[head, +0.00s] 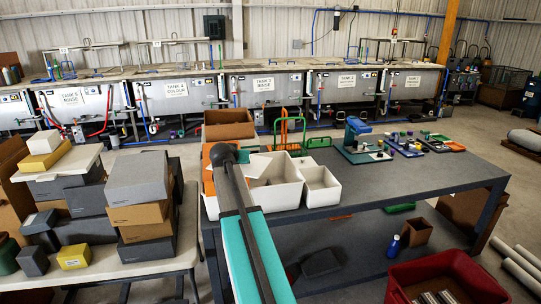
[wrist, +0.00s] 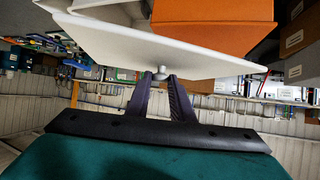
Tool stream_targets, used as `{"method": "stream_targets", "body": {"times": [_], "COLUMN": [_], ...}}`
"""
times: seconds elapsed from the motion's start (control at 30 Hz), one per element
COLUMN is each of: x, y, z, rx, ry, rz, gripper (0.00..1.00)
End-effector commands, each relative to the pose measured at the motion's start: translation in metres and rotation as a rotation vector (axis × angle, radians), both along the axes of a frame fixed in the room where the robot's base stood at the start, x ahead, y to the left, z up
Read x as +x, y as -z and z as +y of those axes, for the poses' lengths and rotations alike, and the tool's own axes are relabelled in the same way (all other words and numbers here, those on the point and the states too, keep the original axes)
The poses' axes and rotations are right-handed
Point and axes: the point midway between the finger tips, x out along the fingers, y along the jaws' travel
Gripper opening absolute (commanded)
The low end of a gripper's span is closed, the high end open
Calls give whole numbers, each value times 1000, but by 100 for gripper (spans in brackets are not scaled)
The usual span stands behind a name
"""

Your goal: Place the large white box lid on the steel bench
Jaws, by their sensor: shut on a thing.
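My gripper (wrist: 161,84) is shut on the small grey knob of the large white box lid (wrist: 120,42) in the wrist view, which looks upside down. The lid is a broad flat white panel and looks tilted in that picture. In the head view my arm covers the gripper, and I cannot pick out the lid there. The steel bench (head: 430,176) is the dark grey table at the right, with a lower shelf.
White open bins (head: 322,187) and an orange box (head: 208,170) stand at the bench's left end. Fixtures (head: 365,150) line its back edge; the middle and front right are clear. A left table (head: 130,268) carries stacked boxes.

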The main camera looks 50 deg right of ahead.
Motion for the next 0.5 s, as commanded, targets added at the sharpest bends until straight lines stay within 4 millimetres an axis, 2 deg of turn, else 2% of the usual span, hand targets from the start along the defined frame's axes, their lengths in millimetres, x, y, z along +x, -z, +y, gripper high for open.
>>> {"method": "stream_targets", "body": {"times": [0.03,0.3,0.5], "x": [7,42,58], "y": [-2,-8,-10], "z": [24,133,217], "rx": [-1,-1,-1], "ry": [-42,-252,-408], "rz": [-2,-3,-5], "gripper": [0,0,0]}}
